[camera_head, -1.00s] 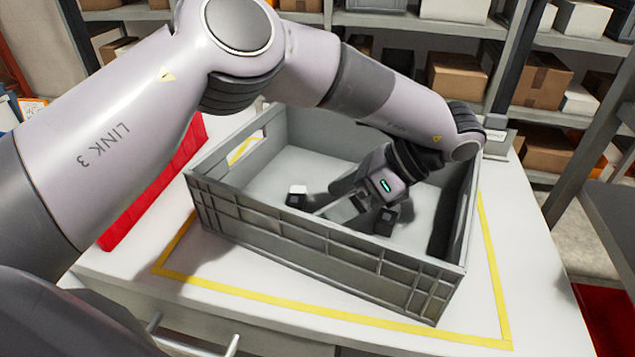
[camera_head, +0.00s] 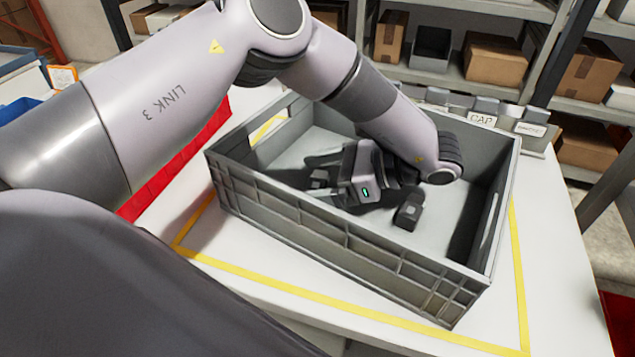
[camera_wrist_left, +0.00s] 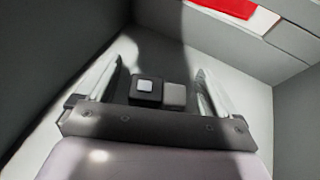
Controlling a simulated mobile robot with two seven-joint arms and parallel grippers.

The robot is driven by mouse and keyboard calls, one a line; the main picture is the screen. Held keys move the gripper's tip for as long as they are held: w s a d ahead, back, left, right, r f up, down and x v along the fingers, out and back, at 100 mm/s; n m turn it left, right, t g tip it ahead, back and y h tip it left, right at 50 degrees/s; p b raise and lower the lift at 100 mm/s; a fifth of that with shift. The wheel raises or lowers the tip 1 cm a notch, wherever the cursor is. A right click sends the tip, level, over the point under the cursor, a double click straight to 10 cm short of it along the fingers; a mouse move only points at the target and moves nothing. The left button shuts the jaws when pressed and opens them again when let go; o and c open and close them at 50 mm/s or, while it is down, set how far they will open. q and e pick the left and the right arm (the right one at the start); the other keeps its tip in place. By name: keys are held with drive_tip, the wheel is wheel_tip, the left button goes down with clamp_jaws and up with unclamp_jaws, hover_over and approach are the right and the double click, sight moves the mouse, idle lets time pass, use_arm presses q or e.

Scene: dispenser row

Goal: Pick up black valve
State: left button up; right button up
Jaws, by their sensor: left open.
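My left gripper (camera_head: 326,190) reaches down inside the grey crate (camera_head: 330,238), open. In the left wrist view its two pale fingers (camera_wrist_left: 158,66) stand apart. A black valve (camera_wrist_left: 147,91) with a light square on top shows between them, beside a grey block (camera_wrist_left: 174,96); neither finger visibly touches them. In the head view a dark piece (camera_head: 319,179) lies by the fingertips, partly hidden and shaded. Another black block (camera_head: 409,213) with a small pale spot lies to the right of the gripper. Whether it is a valve too, I cannot tell. My right gripper is not in view.
The crate walls close around the gripper. The crate stands on a white table (camera_head: 250,262) within yellow tape lines. A red bin (camera_head: 178,165) is at the left. Small grey labelled bins (camera_head: 481,119) stand behind the crate, before shelves with cardboard boxes.

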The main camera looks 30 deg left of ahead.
use_arm(q)
drive_tip(key=shift+x, duration=1.1)
drive_tip(key=c, duration=1.1)
